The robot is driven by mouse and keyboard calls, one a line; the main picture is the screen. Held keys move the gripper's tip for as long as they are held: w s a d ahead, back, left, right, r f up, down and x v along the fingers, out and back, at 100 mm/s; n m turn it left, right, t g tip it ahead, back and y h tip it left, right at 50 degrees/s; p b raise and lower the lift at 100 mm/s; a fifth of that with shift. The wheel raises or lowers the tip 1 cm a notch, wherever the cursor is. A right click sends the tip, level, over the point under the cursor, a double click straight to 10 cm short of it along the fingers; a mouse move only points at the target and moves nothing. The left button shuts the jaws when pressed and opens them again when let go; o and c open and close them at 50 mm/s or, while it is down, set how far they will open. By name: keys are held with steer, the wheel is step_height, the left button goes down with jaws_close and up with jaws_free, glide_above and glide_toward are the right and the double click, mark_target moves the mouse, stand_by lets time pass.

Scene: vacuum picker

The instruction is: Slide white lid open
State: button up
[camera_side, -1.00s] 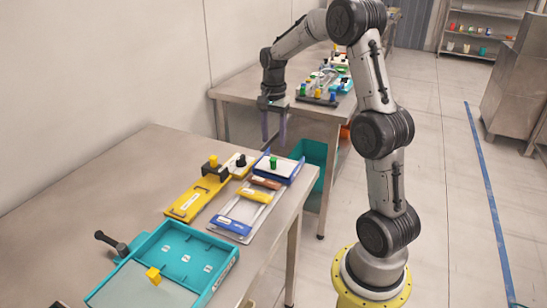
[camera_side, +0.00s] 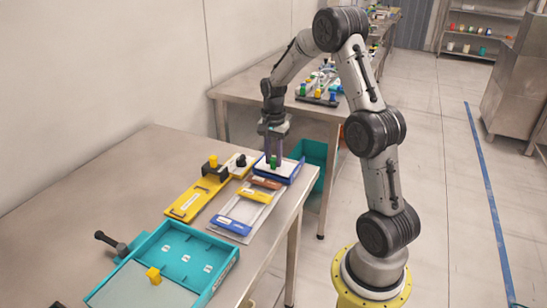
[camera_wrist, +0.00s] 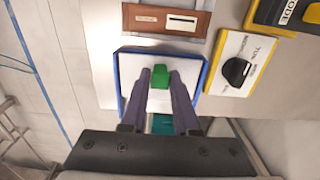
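The white lid (camera_side: 287,167) lies on a blue-rimmed box at the far right corner of the near table. It has a green knob (camera_side: 273,162) on top. In the wrist view the white lid (camera_wrist: 138,62) faces me, with the green knob (camera_wrist: 160,76) near its middle. My gripper (camera_wrist: 160,80) points down over the lid, its purple fingers on either side of the knob. The fingers look open, close around the knob; whether they touch it is hard to tell. The fingers hide parts of the lid.
A white panel with a black dial (camera_wrist: 236,68) sits beside the box. A brown slider block (camera_wrist: 168,20) lies close by. A yellow tray (camera_side: 187,204) and a teal box (camera_side: 222,270) stand nearer the camera. A second table (camera_side: 230,92) is behind.

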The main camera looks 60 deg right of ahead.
jaws_close()
stand_by(1.1)
